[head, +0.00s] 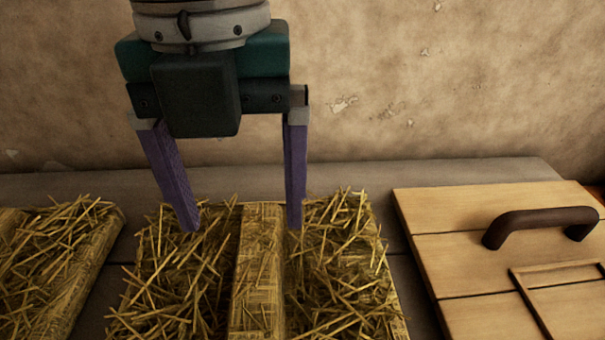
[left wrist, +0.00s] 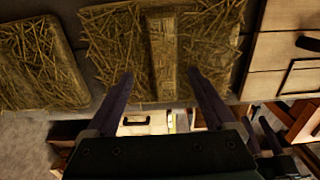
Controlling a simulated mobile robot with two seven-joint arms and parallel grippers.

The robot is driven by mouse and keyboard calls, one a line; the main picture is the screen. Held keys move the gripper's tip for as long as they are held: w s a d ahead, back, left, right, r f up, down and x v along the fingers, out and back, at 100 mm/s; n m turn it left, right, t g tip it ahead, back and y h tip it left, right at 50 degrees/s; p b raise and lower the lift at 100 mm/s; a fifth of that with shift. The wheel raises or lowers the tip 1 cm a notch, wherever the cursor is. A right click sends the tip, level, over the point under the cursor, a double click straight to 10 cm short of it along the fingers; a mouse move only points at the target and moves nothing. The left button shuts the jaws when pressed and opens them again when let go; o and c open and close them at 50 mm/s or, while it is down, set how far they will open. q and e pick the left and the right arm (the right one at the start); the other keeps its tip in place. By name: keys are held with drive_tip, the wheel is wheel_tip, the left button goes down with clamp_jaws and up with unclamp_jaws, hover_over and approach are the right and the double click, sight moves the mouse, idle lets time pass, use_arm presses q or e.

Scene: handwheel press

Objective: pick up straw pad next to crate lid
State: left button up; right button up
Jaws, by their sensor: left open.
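The straw pad (head: 345,275) lies on the grey table just left of the wooden crate lid (head: 425,215). It has loose straw on both sides and a raised central ridge (head: 258,285). My left gripper (head: 243,228) is open above the pad, its two purple fingers pointing down, one on each side of the ridge's line. Nothing is between the fingers. The left wrist view shows the pad (left wrist: 208,40) and the ridge (left wrist: 163,55) between the open fingers (left wrist: 160,73). Whether the fingertips touch the straw cannot be told.
A second straw pad (head: 55,265) lies to the left, with a gap of bare table between. The lid has a dark arched handle (head: 540,220). A rough plaster wall (head: 450,90) stands behind the table (head: 440,172).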

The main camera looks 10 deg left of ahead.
sight(257, 257)
use_arm(q)
drive_tip(key=f, duration=0.5)
drive_tip(key=shift+s+d+f, duration=0.15)
drive_tip(key=shift+d, duration=0.2)
drive_tip(key=shift+c, duration=0.2)
clamp_jaws()
